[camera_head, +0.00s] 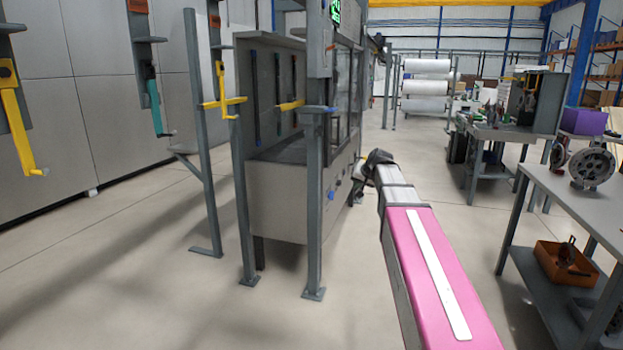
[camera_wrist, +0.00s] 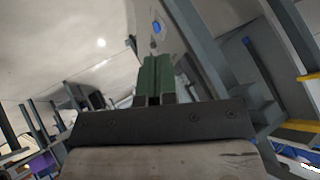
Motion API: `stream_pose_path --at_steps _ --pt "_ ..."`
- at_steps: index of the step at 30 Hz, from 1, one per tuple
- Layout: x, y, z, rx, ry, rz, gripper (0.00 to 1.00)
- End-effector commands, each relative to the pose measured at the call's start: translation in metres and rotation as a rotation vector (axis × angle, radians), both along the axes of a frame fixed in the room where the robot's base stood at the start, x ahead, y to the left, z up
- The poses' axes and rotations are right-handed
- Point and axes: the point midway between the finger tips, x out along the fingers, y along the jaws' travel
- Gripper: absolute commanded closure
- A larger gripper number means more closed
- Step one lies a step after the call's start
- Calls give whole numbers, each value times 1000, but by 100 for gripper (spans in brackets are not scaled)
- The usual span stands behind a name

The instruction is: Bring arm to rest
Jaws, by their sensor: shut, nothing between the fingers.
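My arm, with a pink and white link, reaches forward from the lower right in the head view. My gripper (camera_head: 366,168) is at its far end, in front of the grey machine, small and dark there. In the wrist view my gripper (camera_wrist: 154,78) shows as two green fingers close together above a dark mounting plate. The fingers are shut with nothing between them. No object touches the gripper in either view.
A grey machine cabinet (camera_head: 277,198) with posts stands left of the arm. A workbench (camera_head: 575,190) with an orange bin (camera_head: 563,262) stands at the right. Open floor (camera_head: 150,290) lies at lower left.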

Motion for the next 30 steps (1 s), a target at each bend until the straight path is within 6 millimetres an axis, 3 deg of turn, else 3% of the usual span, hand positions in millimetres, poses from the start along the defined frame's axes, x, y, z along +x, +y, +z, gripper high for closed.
stream_pose_path --at_steps 1,6,15,21,24,30 --pt "-19 2 -28 -20 42 5 100" --pt "-68 2 -104 -92 167 23 100" --pt "-169 0 -216 -220 389 62 100" --pt "-241 -5 -273 -305 532 91 100" --pt "-271 -8 -293 -340 589 104 100" --pt "-304 -12 -312 -381 652 119 100"
